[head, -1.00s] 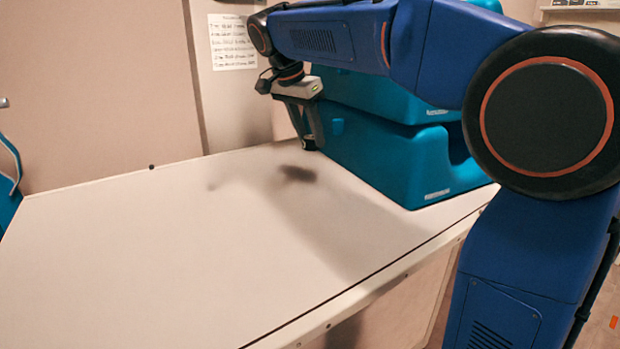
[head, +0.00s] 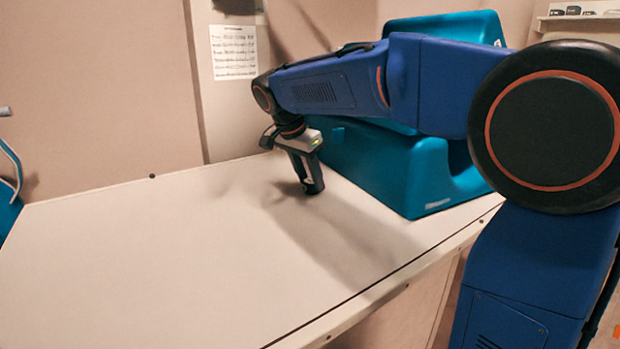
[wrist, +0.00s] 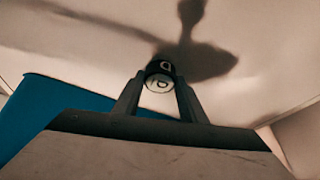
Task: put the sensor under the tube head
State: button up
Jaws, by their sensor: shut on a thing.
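My gripper (head: 311,184) points down over the white tabletop in front of the teal foam blocks. In the head view the sensor is small and dark and hard to tell from the fingertips. No tube head shows in these frames.
The white table (head: 170,250) is bare to the left and front. Large teal foam blocks (head: 400,165) stand on it at the right, close to my gripper. A wall with a paper sheet (head: 233,52) is behind. A blue-and-metal item (head: 10,190) stands at the far left.

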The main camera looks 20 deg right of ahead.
jog(key=shift+f, duration=0.1)
jog(key=o, duration=1.1)
jog(key=v, duration=1.2)
